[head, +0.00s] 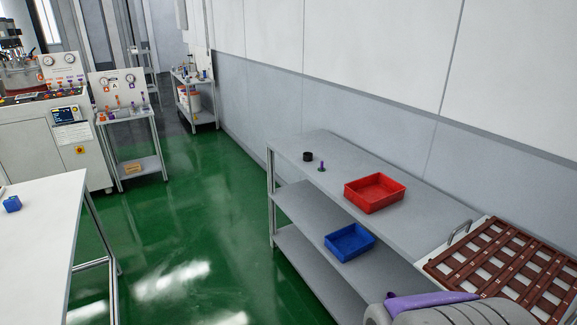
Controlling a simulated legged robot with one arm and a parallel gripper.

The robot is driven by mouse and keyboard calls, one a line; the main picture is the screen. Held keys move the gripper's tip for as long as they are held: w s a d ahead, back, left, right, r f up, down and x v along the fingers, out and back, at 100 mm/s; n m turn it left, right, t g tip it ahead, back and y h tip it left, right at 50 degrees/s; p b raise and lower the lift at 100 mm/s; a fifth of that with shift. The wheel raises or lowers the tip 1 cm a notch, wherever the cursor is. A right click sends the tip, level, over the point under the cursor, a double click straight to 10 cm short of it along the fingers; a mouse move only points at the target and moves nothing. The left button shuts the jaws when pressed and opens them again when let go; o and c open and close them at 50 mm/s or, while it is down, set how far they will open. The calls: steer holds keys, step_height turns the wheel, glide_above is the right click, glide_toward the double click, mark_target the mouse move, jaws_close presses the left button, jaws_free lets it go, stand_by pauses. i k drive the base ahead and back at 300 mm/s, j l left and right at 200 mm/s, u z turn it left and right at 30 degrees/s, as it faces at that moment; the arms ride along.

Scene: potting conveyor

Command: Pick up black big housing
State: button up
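A short black cylinder (308,157), which looks like the black big housing, stands on the top surface of a grey shelf table (345,160), near its far left end. A small dark piece with a purple upright part (321,165) stands just to its right, apart from it. My gripper's fingers do not show in the head view. A rounded grey and purple part at the bottom right edge looks like mine, and nothing there touches the black cylinder.
A red bin (375,205) sits on the tabletop; a blue bin (349,255) is on the shelf below. A brown slotted rack (520,255) is at right. A white table (45,225) with a blue piece (12,204) is at left. Green floor (190,240) between is clear.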

mark_target(308, 157)
steer(key=i+j+z, duration=0.15)
steer(key=i, duration=0.45)
steer(key=i+j+z, duration=0.1)
steer(key=i+j, duration=0.15)
steer(key=i, duration=0.3)
steer(key=i+j+z, duration=0.15)
steer(key=i, duration=0.4)
steer(key=i+j+z, duration=0.15)
steer(key=i+j, duration=0.25)
steer(key=i, duration=0.15)
steer(key=i+j+z, duration=0.1)
steer(key=i+j, duration=0.3)
steer(key=i, duration=0.1)
